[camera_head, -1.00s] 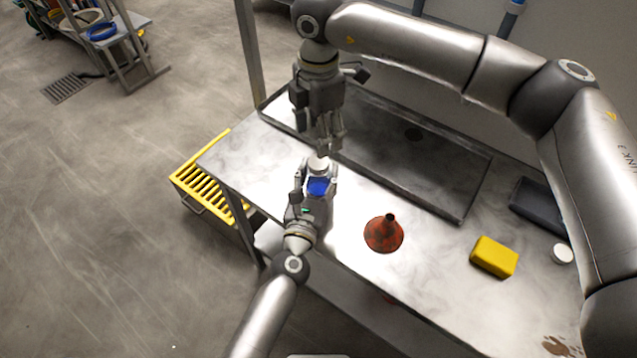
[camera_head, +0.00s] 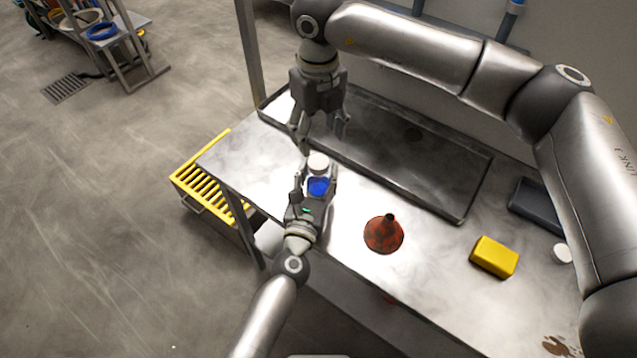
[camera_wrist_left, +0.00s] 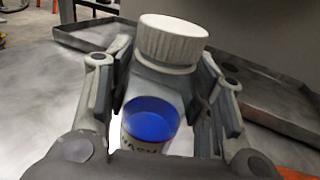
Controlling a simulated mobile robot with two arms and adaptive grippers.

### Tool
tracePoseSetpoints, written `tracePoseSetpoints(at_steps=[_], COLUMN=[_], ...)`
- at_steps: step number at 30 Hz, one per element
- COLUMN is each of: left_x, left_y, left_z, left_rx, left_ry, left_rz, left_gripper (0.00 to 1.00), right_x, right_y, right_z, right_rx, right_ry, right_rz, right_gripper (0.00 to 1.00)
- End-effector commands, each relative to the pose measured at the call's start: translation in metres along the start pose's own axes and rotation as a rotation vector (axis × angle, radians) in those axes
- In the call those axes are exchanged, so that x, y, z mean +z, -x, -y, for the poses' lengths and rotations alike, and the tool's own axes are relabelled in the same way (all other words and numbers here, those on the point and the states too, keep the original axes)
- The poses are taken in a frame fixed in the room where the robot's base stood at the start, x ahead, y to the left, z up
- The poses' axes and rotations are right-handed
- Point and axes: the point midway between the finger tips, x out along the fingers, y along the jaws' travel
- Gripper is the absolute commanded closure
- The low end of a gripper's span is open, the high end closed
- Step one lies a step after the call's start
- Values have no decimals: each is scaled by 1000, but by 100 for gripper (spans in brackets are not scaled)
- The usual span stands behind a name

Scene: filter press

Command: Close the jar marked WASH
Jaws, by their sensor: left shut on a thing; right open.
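The jar (camera_head: 318,186) stands upright with blue contents, and part of a dark marking shows low on it in the left wrist view (camera_wrist_left: 150,122); the letters are only partly readable. A white ribbed lid (camera_wrist_left: 172,40) sits on top of the jar and also shows in the head view (camera_head: 318,162). I cannot tell how tightly it sits. My left gripper (camera_head: 316,190) is shut around the jar's sides, below the lid. My right gripper (camera_head: 321,138) is open and empty, above and behind the lid, apart from it.
A rusty red funnel (camera_head: 384,234) stands right of the jar. A yellow block (camera_head: 494,257), a second white round piece (camera_head: 562,253) and a dark tray (camera_head: 537,203) are farther right. A shallow metal tray (camera_head: 455,213) lies behind. A yellow rack (camera_head: 205,184) is left of the bench.

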Motion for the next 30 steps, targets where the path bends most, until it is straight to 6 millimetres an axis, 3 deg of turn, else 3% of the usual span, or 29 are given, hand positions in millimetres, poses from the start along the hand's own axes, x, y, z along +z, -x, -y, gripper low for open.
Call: tracePoseSetpoints(at_steps=[30], left_x=[0], left_y=[0], left_z=[0], left_rx=[0], left_ry=[-1], left_rz=[0], left_gripper=[100], right_x=[0], right_y=[0], right_z=[0], right_rx=[0], right_ry=[1820], right_rz=[0], right_gripper=[41])
